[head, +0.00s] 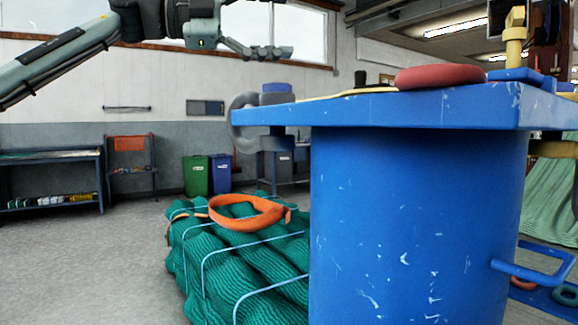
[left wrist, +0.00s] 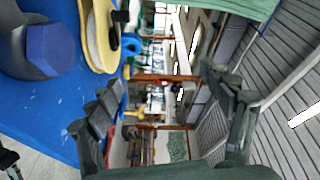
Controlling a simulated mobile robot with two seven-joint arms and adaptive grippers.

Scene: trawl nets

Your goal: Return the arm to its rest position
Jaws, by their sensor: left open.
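My left arm (head: 60,62) comes in from the left of the head view, raised high in front of the back wall. Its gripper (head: 282,52) is above the left end of the blue table, seen side-on and apart from it. In the left wrist view the two fingers of the left gripper (left wrist: 160,100) are spread wide with nothing between them. My right gripper is not seen in either view.
The blue table (head: 480,108) bears a red disc (head: 440,77), a grey clamp-like part with a blue top (head: 277,93) and a yellow fitting (head: 515,35). A green net bundle (head: 240,265) with an orange strap (head: 245,215) lies below. Air around the left gripper looks clear.

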